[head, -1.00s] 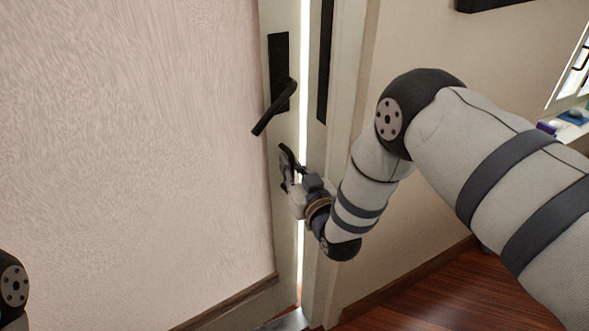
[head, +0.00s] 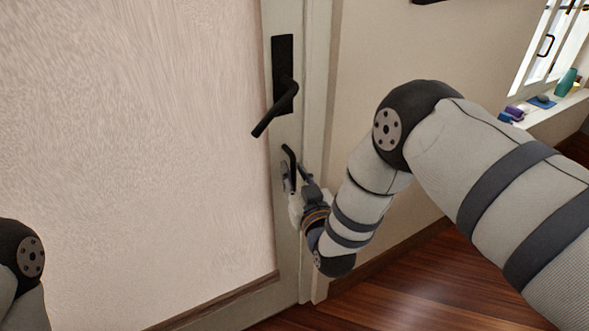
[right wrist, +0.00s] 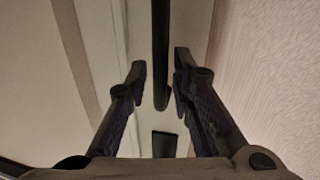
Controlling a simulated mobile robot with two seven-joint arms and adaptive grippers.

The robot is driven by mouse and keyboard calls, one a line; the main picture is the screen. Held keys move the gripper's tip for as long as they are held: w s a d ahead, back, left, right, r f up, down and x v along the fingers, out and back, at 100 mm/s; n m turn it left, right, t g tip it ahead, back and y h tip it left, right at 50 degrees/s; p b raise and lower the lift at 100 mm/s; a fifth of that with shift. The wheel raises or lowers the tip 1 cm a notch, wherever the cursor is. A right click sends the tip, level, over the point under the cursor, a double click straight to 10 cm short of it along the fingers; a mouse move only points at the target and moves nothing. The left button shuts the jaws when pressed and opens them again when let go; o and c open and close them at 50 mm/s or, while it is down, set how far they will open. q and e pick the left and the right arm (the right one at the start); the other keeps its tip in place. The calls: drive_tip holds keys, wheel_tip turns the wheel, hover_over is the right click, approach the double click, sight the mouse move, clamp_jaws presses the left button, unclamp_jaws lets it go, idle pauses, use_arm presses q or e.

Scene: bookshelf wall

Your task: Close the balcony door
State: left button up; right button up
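The balcony door (head: 150,150) has a pale textured panel and a light frame edge. It stands against the jamb (head: 318,120), and no bright gap shows between them. Its black handle (head: 275,108) slopes down to the left from a dark plate (head: 283,60). My right gripper (head: 288,165) is at the door's edge strip, just below the handle, close to or touching the door. In the right wrist view its fingers (right wrist: 160,82) are apart, with a dark bar (right wrist: 160,45) showing between them and nothing gripped. My left gripper is out of view.
A beige wall (head: 400,80) stands right of the jamb. A window sill (head: 550,112) with small items is at the far right. The wooden floor (head: 400,280) is clear at the lower right.

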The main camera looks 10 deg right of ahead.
drive_tip(key=shift+r, duration=0.2)
drive_tip(key=s, duration=1.2)
drive_tip(key=shift+d, duration=0.4)
drive_tip(key=s+d+f+g+p, duration=0.1)
drive_tip(key=s+d+f+g, duration=0.3)
drive_tip(key=s+f+g, duration=0.75)
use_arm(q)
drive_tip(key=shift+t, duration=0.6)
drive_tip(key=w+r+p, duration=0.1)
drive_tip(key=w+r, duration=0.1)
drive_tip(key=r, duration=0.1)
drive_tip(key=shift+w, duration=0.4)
use_arm(e)
drive_tip(key=s+d+f+g, duration=0.1)
drive_tip(key=s+g, duration=0.2)
drive_tip(key=s, duration=0.6)
drive_tip(key=s+d+f+g, duration=0.2)
drive_tip(key=s+g, duration=0.1)
drive_tip(key=s, duration=0.7)
drive_tip(key=s+d+f+m+g+h, duration=0.1)
drive_tip(key=s+f+g, duration=0.1)
drive_tip(key=s, duration=0.8)
drive_tip(key=shift+s+d+g, duration=0.2)
drive_tip(key=shift+s+g, duration=0.05)
drive_tip(key=shift+g, duration=0.2)
